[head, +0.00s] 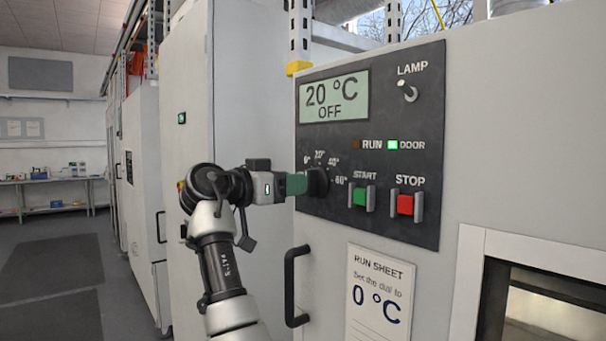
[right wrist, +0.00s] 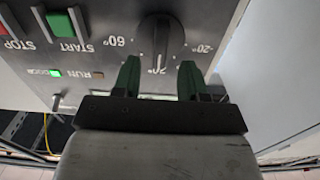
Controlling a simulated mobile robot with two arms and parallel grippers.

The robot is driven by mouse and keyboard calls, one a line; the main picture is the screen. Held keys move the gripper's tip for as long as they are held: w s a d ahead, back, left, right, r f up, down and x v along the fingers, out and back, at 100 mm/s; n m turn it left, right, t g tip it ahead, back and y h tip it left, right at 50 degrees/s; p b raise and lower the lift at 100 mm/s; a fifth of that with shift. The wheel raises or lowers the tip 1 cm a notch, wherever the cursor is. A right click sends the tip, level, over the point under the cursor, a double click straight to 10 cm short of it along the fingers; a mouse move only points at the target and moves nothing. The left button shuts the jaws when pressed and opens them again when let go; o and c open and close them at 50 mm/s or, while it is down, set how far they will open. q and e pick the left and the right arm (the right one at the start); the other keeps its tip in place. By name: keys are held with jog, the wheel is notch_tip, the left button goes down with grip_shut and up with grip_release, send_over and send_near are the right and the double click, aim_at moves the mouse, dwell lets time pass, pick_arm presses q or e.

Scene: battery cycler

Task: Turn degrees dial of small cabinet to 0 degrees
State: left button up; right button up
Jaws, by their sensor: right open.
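The degrees dial (head: 318,182) is a round black knob on the dark control panel (head: 428,145) of the small cabinet. The display (head: 334,99) above it reads 20 °C and OFF. My right gripper (head: 298,184), with green fingers, points at the dial from the left in the head view. In the upside-down right wrist view, the dial (right wrist: 160,38) is just ahead of the gap between the two open fingers (right wrist: 160,80). The dial's pale mark is toward the 20 label. Whether the fingers touch the dial is unclear. My left gripper is out of view.
The green START button (head: 360,196) and red STOP button (head: 405,204) are right of the dial. A lamp switch (head: 408,91) is above. A black handle (head: 291,287) and a run sheet (head: 379,295) reading "Set the dial to 0 °C" are below. The DOOR light (head: 392,145) is green.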

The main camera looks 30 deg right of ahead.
aim_at(313, 183)
jog(key=d, duration=0.1)
jog(key=d+p, duration=0.1)
jog(key=d, duration=0.1)
jog(key=shift+w+d, duration=0.2)
jog(key=shift+d, duration=0.1)
grip_shut()
